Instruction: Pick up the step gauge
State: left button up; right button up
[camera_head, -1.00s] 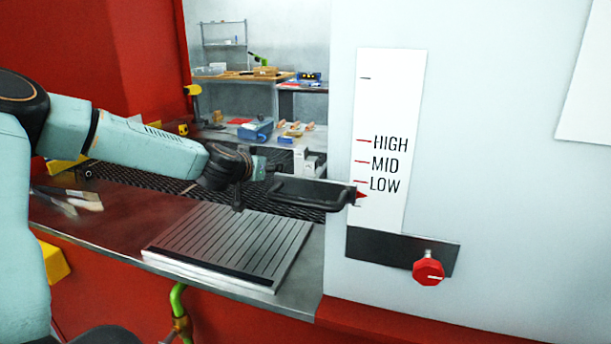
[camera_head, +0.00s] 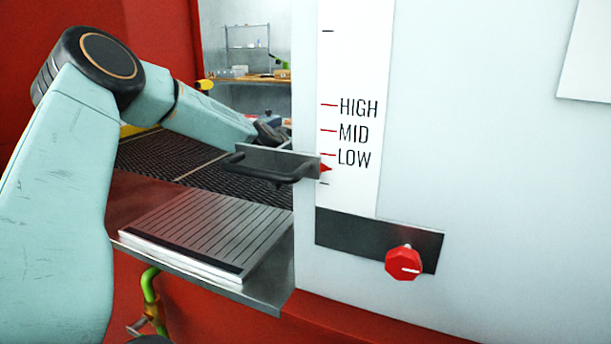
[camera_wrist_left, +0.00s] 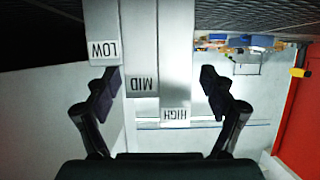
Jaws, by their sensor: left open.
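The step gauge (camera_wrist_left: 142,40) is a pale metal stepped block with LOW, MID and HIGH labels, upside down in the left wrist view. My left gripper (camera_wrist_left: 160,95) is open, with a dark finger at either side of the lower part of the gauge. I cannot tell whether a finger touches it. In the head view my left arm reaches behind the handled metal plate (camera_head: 262,160). Only a dark part of the wrist shows there; the fingertips and gauge are hidden. My right gripper is out of view.
A large white panel (camera_head: 480,150) with a HIGH/MID/LOW scale (camera_head: 347,60) and red knob (camera_head: 404,262) fills the right. A grooved plate (camera_head: 205,228) lies on the front ledge. The dark mesh belt (camera_head: 180,160) runs behind. A red wall (camera_head: 60,30) stands at left.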

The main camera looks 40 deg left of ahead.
pick_arm(q)
jog(key=shift+w+d, duration=0.15)
jog(key=shift+w, duration=0.05)
jog(key=shift+a, duration=0.35)
jog(key=shift+f, duration=0.1)
jog(key=shift+c, duration=0.8)
jog(key=shift+d, duration=0.25)
jog(key=c, duration=0.5)
jog(key=shift+a, duration=0.1)
jog(key=shift+c, duration=1.3)
grip_shut()
jog(key=shift+w+r+p, duration=0.1)
jog(key=shift+r+p, duration=0.2)
jog(key=shift+r, duration=0.35)
notch_tip(320, 180, up, 9)
jog(key=p, duration=0.6)
jog(key=shift+r+p, duration=0.1)
jog(key=shift+p, duration=0.3)
